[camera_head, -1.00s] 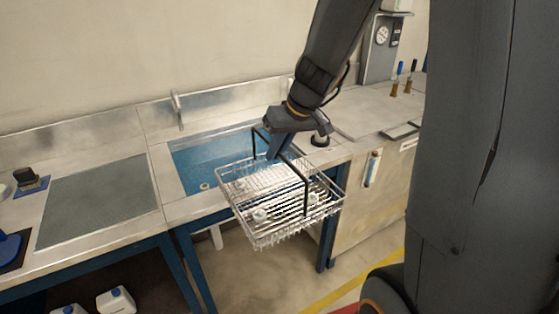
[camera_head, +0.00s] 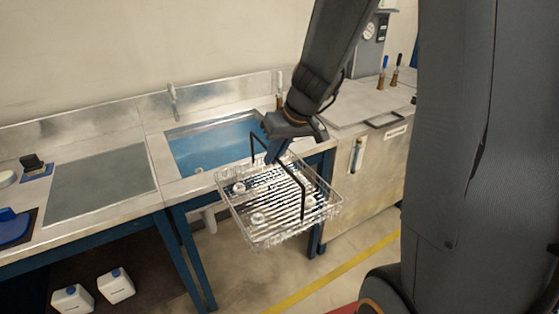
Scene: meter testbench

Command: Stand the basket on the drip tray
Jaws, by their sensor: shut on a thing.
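My gripper (camera_head: 277,158) is shut on the black handle of the wire basket (camera_head: 262,229). The basket hangs in the air in front of the bench, roughly level, with several small pale round parts inside. The fingertips are partly hidden by the gripper body and the handle. A grey-green ribbed panel (camera_head: 100,184), which looks like the drip tray, lies flat in the bench top left of the blue sink. Its surface is bare. The basket is to the right of it and apart from it.
The blue sink (camera_head: 212,146) has a tap (camera_head: 172,100) behind it. A blue item (camera_head: 14,226) and a dark object on a blue base (camera_head: 34,166) stand left of the panel. White canisters (camera_head: 116,285) are on the floor below. A metal cabinet (camera_head: 365,185) stands right.

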